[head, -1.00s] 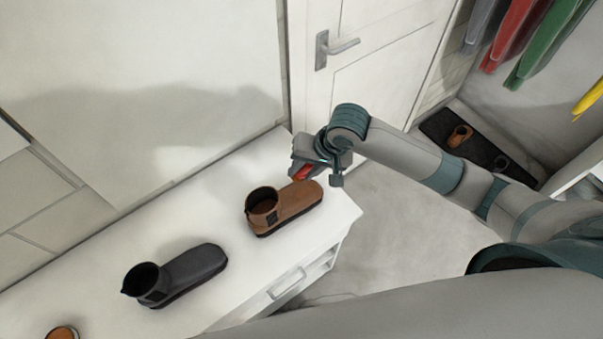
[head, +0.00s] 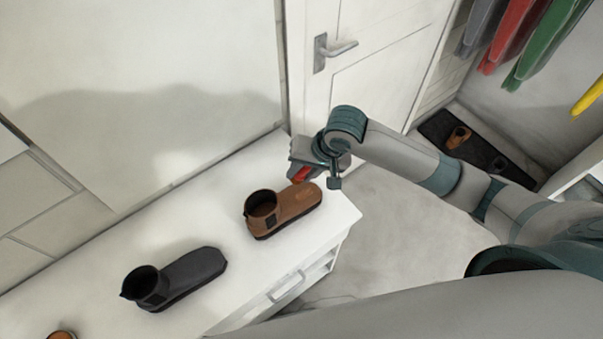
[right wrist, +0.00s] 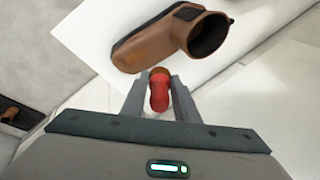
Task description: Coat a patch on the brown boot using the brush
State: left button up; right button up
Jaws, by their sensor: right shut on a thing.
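The brown boot (head: 284,210) stands on the white cabinet top near its right end, its opening to the left and its toe to the right. It also shows in the right wrist view (right wrist: 160,45), just beyond the fingertips. My right gripper (head: 318,172) is above the cabinet at the toe end of the boot. In the right wrist view its fingers (right wrist: 160,95) are shut on the brush (right wrist: 159,93), whose red handle shows between them. The brush's far end points toward the boot; whether it touches is unclear. My left gripper is not in view.
A black boot (head: 176,279) stands left of the brown boot on the white cabinet (head: 120,245). A round orange-brown thing (head: 61,335) is cut off at the lower left. A door (head: 385,60) is behind. More shoes (head: 459,137) lie on a dark mat at the right.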

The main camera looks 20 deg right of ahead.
jog(key=shift+s+a+f+t+h, duration=0.25)
jog(key=shift+a+f+h, duration=0.1)
jog(key=shift+a+h, duration=0.25)
jog(key=shift+s+a+f+t+h, duration=0.15)
jog(key=shift+a+f+t+h, duration=0.2)
jog(key=shift+a, duration=0.35)
jog(key=shift+d, duration=0.1)
